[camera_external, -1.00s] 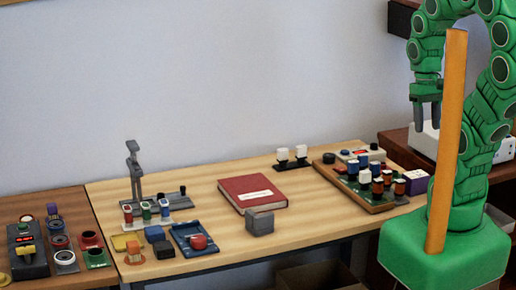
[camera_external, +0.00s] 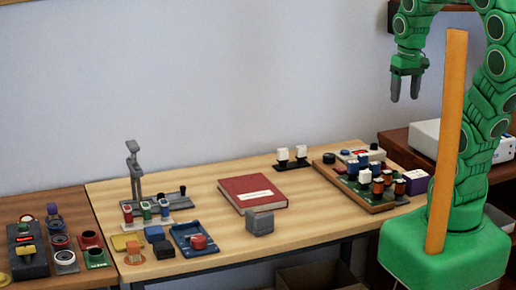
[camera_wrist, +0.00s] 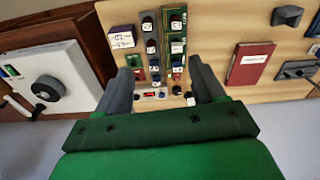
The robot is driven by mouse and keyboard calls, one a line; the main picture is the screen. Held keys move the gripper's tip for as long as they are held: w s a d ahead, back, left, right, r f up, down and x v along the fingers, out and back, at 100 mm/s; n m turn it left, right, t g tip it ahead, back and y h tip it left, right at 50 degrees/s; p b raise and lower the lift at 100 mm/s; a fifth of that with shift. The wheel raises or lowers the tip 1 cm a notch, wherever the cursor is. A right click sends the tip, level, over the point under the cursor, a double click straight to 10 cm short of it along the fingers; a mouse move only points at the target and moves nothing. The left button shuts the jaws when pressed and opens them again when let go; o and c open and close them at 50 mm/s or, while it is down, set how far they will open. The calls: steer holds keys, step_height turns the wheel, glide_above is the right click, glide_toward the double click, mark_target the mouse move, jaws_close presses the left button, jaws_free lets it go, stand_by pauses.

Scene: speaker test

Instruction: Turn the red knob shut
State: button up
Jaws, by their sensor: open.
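A round red knob (camera_external: 198,242) sits on a blue tray (camera_external: 183,230) near the front left of the wooden table. Which way the knob is turned cannot be told at this size. I cannot make it out in the wrist view. My gripper (camera_external: 405,98) is high in the air near the wall, above and behind the right end of the table, far from the knob. Its two fingers point down, apart, with nothing between them. In the wrist view my gripper (camera_wrist: 160,75) is open, with the component board seen below between the fingers.
A red book (camera_external: 252,193) and a grey block (camera_external: 260,223) lie mid-table. The component board (camera_external: 368,200) stands at the right. A grey stand (camera_external: 133,165) rises behind the tray. Another table at the left holds several switches and red round parts (camera_external: 90,238).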

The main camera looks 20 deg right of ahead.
steer(key=w+a+r+n+t+y, duration=0.1)
steer(key=w+a+r+n+t, duration=0.15)
steer(key=w+r, duration=0.55)
steer(key=w+a+r+n+t, duration=0.1)
steer(key=w+a+r+t, duration=0.25)
steer(key=w+r, duration=0.5)
steer(key=w+a+f+n+g, duration=0.1)
steer(key=w+a+f+n, duration=0.25)
steer(key=a, duration=0.35)
steer(key=w+a+f+n+g, duration=0.1)
steer(key=w+a+f+n, duration=0.25)
steer(key=a, duration=0.45)
steer(key=s+a+f+n, duration=0.1)
steer(key=a+f+n, duration=0.65)
steer(key=a, duration=0.65)
steer(key=n+h, duration=0.2)
steer(key=n, duration=1.2)
glide_toward(199, 239)
steer(key=f, duration=0.1)
steer(key=shift+x, duration=4.05)
steer(key=shift+w+r, duration=0.1)
steer(key=shift+w, duration=0.05)
steer(key=shift+g, duration=0.3)
steer(key=shift+c, duration=0.5)
